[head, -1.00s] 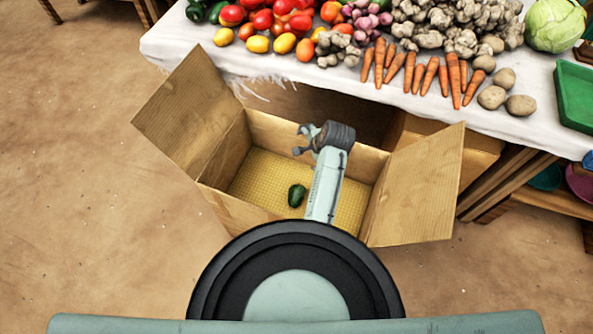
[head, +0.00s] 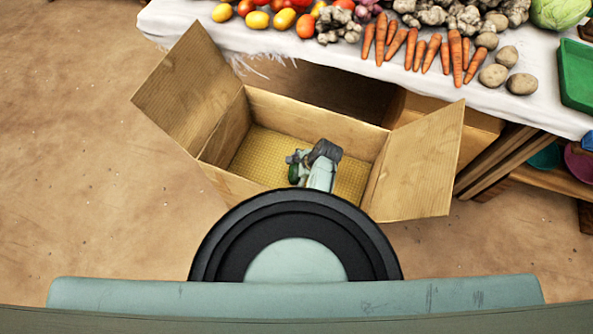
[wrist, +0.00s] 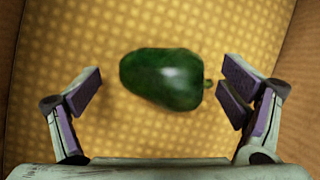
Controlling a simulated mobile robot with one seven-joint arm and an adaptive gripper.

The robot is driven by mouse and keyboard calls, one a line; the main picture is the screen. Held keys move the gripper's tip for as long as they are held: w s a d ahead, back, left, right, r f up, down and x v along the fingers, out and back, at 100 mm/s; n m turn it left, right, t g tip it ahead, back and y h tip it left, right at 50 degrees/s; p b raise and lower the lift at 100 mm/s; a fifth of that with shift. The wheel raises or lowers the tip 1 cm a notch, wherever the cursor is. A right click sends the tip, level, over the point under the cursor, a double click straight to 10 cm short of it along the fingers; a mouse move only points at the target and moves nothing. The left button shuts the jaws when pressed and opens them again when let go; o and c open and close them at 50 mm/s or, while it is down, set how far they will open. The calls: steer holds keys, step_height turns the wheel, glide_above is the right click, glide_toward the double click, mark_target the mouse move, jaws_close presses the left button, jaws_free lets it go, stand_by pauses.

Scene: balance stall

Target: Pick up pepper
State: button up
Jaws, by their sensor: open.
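A dark green pepper (wrist: 162,79) lies on its side on the yellow dotted floor of the open cardboard box, its stem toward the right in the wrist view. In the head view the pepper (head: 293,173) is partly hidden by my gripper (head: 296,160), which is down inside the box. In the wrist view my gripper (wrist: 160,98) is open, one finger to the left of the pepper and one to the right. There is a clear gap on the left and a smaller one on the right by the stem. Nothing is held.
The cardboard box (head: 215,182) has walls around my gripper and flaps spread at left and right. Behind it stands a table with a white cloth (head: 400,84), bearing carrots (head: 457,55), potatoes, tomatoes and a cabbage. Bare floor lies to the left.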

steer(key=shift+w+a+f, duration=0.2)
steer(key=shift+f, duration=0.45)
steer(key=shift+c, duration=0.3)
steer(key=c, duration=1.1)
